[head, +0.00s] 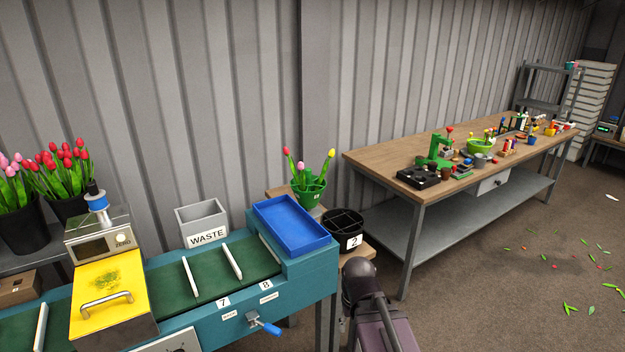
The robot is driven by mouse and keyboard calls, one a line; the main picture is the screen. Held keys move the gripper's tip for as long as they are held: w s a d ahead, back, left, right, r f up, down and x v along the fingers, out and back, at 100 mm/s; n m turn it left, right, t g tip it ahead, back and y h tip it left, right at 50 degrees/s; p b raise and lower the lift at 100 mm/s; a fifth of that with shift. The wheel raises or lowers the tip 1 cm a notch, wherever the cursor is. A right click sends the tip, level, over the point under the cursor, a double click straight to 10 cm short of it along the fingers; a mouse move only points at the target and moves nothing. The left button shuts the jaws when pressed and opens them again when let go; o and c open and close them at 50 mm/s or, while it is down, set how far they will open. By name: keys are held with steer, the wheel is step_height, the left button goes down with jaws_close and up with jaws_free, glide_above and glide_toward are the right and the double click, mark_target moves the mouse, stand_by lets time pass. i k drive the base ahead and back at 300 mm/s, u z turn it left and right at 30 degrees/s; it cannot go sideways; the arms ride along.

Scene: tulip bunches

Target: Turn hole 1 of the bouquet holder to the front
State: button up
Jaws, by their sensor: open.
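The bouquet holder, a green holder (310,192), stands behind the blue tray, near the wall. Several tulips, red, pink and yellow, stand in it and lean apart. A small pale label is on its front side, too small to read surely. I cannot tell which of its holes is hole 1. Dark links of my arm show at the bottom centre, but my gripper is out of view.
A black divided bucket (343,230) marked 2 stands right of the blue tray (291,224). The teal conveyor (200,312) carries a yellow-lidded machine (106,297). A grey WASTE bin (202,223) is behind. A wooden workbench (390,155) with many items stands right.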

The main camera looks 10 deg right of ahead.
mark_target(310, 198)
steer(key=k, duration=0.95)
steer(key=z, duration=0.55)
steer(key=i, duration=1.1)
steer(key=u, duration=0.5)
steer(key=i, duration=0.7)
steer(key=u, duration=0.3)
